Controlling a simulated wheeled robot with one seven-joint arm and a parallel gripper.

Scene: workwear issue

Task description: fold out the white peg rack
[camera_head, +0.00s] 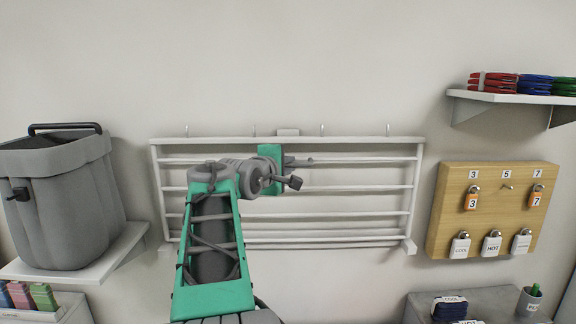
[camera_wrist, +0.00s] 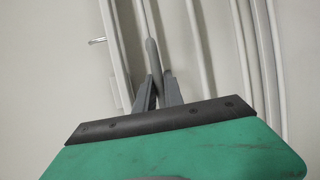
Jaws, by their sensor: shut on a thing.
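The white peg rack (camera_head: 290,214) is on the wall in the middle of the head view, with several long horizontal rails in a frame. It looks close to flat against the wall. My gripper (camera_head: 303,162) is at its upper part, right of centre, in front of the top rails. In the wrist view my gripper (camera_wrist: 160,88) has its two fingers closed around a short greyish bar (camera_wrist: 152,56) by the rack's rails (camera_wrist: 203,55). The bar seems to be part of the rack. My arm hides some of the rack's left half.
Small hooks (camera_head: 323,130) stand above the rack. On the left, a grey bin (camera_head: 62,190) sits on a white shelf (camera_head: 112,256). On the right are a wooden padlock board (camera_head: 490,212) and a high shelf (camera_head: 510,98) with coloured items. The wall above the rack is clear.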

